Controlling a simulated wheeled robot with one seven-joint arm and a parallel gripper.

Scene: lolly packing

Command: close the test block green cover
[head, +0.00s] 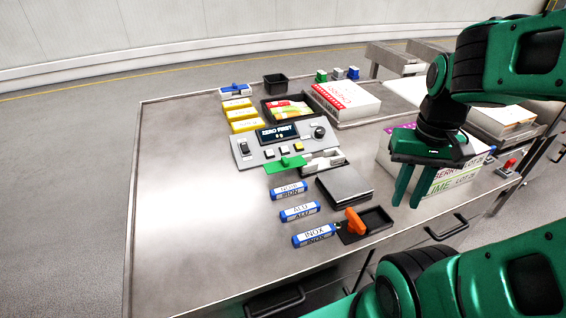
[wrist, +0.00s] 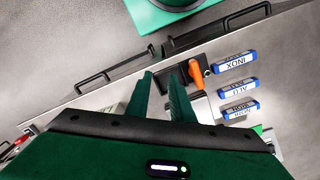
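The green cover (head: 287,164) is a flat green piece with a raised knob, at the front edge of the grey control panel. It extends to the left of a small white holder (head: 323,161), whose top looks uncovered. Whether the cover is hinged to this holder is too small to tell. My gripper (head: 408,203) is well to the right of the cover, above the table's right part, fingers pointing down. Its two fingers are apart with nothing between them; they also show in the wrist view (wrist: 161,76).
Blue test blocks labelled INOX (head: 314,235) and ALU (head: 299,211) lie in front of the panel with another. A grey plate (head: 345,186) and a black tray (head: 377,222) with an orange-handled tool (head: 355,221) stand nearby. A printed carton (head: 440,180) is behind my gripper. The table's left is clear.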

